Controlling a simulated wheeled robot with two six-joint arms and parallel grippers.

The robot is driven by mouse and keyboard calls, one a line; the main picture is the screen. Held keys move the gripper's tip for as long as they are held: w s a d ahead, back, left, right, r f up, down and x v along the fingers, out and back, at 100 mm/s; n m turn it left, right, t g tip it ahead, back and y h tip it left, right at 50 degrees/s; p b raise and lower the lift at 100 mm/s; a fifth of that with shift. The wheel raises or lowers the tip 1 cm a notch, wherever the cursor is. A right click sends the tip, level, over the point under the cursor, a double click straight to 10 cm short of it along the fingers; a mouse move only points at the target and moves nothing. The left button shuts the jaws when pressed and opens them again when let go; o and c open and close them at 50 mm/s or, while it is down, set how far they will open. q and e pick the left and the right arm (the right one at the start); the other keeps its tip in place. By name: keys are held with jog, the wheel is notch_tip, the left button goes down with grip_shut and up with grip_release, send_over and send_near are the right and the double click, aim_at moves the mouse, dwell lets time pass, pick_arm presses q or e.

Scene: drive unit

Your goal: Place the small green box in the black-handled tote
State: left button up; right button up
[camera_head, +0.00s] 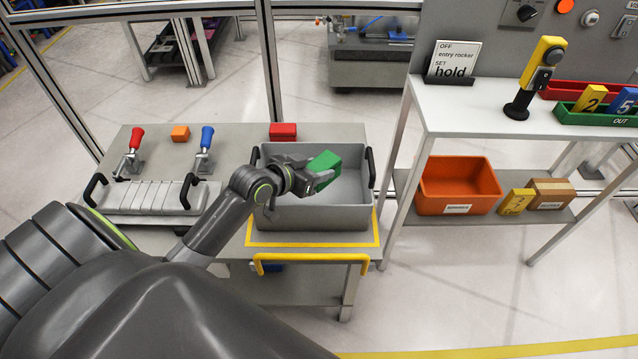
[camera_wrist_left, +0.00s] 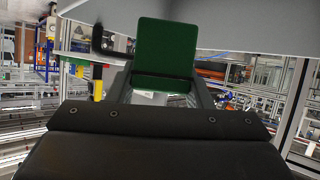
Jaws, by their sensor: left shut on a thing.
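The small green box (camera_head: 324,170) is held between the fingers of my left gripper (camera_head: 312,177), which is shut on it. In the head view the box is over the inside of the grey tote (camera_head: 320,217) with black handles. I cannot tell how far it is above the tote floor. The tote stands inside a yellow outline on the grey table. My right gripper is not in view.
A red box (camera_head: 283,131) and an orange box (camera_head: 180,133) lie on the table. A fixture with red and blue clamp handles (camera_head: 150,196) is at the left. A workbench (camera_head: 520,108) stands at the right, with an orange bin (camera_head: 458,187) on its lower shelf.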

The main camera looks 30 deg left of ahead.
pick_arm(q)
jog(key=f, duration=0.4)
jog(key=shift+w+d+f, duration=0.2)
jog(key=shift+w+f, duration=0.1)
jog(key=shift+w, duration=0.05)
jog(key=shift+s+f, duration=0.15)
jog(key=shift+f, duration=0.35)
jog(key=shift+f+b, duration=0.6)
jog(key=shift+b, duration=0.05)
jog(key=o, duration=1.4)
jog(key=shift+f, duration=0.15)
jog(key=shift+c, duration=0.2)
